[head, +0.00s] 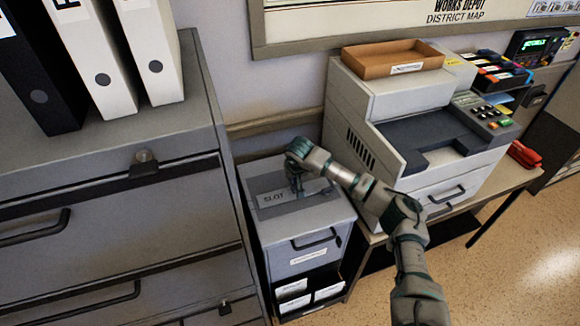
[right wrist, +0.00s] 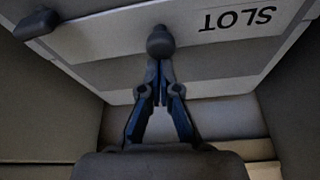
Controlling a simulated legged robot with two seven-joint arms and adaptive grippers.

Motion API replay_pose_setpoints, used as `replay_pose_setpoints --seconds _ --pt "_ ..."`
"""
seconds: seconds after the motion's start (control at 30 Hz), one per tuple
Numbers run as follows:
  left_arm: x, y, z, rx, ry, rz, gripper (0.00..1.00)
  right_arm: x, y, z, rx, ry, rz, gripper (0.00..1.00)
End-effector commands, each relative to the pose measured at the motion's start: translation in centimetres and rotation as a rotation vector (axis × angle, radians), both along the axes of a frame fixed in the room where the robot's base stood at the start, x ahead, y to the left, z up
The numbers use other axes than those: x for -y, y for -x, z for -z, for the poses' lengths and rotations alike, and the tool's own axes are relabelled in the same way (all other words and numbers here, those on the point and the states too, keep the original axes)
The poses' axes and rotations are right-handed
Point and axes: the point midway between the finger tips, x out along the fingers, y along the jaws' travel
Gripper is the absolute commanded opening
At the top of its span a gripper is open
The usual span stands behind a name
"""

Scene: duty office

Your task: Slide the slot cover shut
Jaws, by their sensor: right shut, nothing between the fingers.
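The slot cover (head: 273,198) is a grey plate marked SLOT on top of a small grey cabinet (head: 306,218). In the right wrist view the cover (right wrist: 215,45) shows upside down, with a dark round knob (right wrist: 160,41) on it. My right gripper (head: 298,192) is over the cabinet top, pointing down at the right side of the cover. In the right wrist view its fingers (right wrist: 158,68) are together and empty, with their tips right at the knob. I cannot tell whether they touch it. My arm hides part of the cabinet top. My left gripper is not in view.
A large grey filing cabinet (head: 110,215) with binders stands close at left. A printer (head: 400,130) on a table (head: 465,205) stands close at right. The wall is behind. A dark block (right wrist: 35,23) shows at the upper left of the wrist view.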

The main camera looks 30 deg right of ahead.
Motion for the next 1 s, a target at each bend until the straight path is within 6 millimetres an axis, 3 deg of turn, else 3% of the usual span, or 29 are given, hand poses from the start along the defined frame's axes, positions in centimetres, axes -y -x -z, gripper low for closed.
replay_pose_setpoints --seconds 0.5,1.0 --pt "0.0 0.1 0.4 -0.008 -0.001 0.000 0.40 -0.2 0.4 -0.1 -0.006 -0.002 -0.002 0.00" --pt "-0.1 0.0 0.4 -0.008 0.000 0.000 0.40 -1.4 3.1 -9.1 0.001 0.000 0.000 0.00"
